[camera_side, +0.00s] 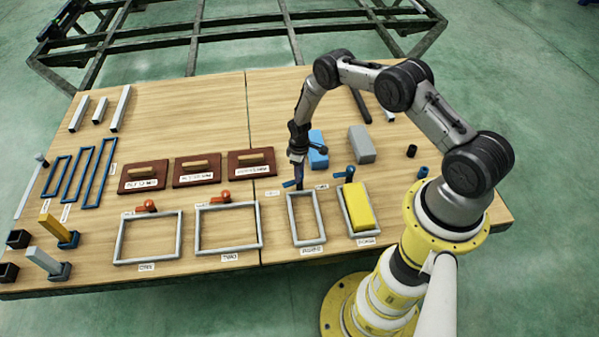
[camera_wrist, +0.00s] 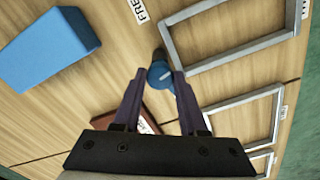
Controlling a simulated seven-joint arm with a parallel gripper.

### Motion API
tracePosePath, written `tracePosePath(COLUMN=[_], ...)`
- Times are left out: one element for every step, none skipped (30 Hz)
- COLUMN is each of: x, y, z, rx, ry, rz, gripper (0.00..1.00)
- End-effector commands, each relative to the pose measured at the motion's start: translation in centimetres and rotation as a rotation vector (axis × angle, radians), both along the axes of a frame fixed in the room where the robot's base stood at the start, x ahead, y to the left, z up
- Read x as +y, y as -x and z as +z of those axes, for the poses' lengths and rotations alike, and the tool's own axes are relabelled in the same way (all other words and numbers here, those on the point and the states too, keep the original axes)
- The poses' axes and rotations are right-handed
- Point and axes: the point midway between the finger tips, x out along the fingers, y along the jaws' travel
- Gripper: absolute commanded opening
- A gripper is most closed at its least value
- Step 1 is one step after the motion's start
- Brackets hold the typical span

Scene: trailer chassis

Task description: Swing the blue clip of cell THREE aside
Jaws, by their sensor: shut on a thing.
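Cell THREE is an empty grey rectangular frame (camera_side: 319,220) on the wooden table; in the wrist view it is the frame (camera_wrist: 235,53) at the upper right. Its blue clip (camera_side: 288,184) sits at the frame's far end, largely hidden by my gripper in the side view. In the wrist view the clip's round blue knob (camera_wrist: 160,76) lies between my fingertips, with a dark part showing beyond it. My gripper (camera_side: 298,184) points down over the clip. In the wrist view my gripper (camera_wrist: 157,82) is shut on the clip, beside the frame's corner.
Right of cell THREE, another frame (camera_side: 376,236) holds a yellow block (camera_side: 357,207), with a blue clip (camera_side: 343,174) behind. Two empty frames with orange clips (camera_side: 147,206) lie left. A blue block (camera_side: 317,150) and grey block (camera_side: 361,145) stand behind my gripper.

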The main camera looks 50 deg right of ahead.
Motion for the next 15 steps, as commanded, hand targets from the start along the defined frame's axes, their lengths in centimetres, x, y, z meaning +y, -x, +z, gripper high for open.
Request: tracePosePath(x=[0.01,0.01,0.02,0.02,0.03,0.03,0.03,0.03,0.03,0.02,0.02,0.01,0.01,0.01,0.01], y=[-0.03,-0.02,0.00,0.01,0.02,0.02,0.02,0.02,0.01,0.01,0.00,-0.02,-0.02,-0.03,-0.03], z=[0.05,0.05,0.04,0.03,0.03,0.02,0.03,0.03,0.03,0.03,0.04,0.04,0.04,0.05,0.05], rx=[0.000,0.000,0.000,0.001,0.001,0.001,0.001,0.001,0.001,0.001,0.000,0.000,0.000,0.000,0.000], ry=[0.000,0.000,0.000,0.000,0.000,-0.001,0.000,0.000,0.000,0.000,0.000,0.000,0.000,0.000,0.000], rz=[-0.037,-0.058,-0.087,-0.107,-0.125,-0.148,-0.165,-0.180,-0.199,-0.211,-0.223,-0.236,-0.244,-0.253,-0.262], gripper=[0.00,0.00,0.00,0.00,0.00,0.00,0.00,0.00,0.00,0.00,0.00,0.00,0.00,0.00,0.00])
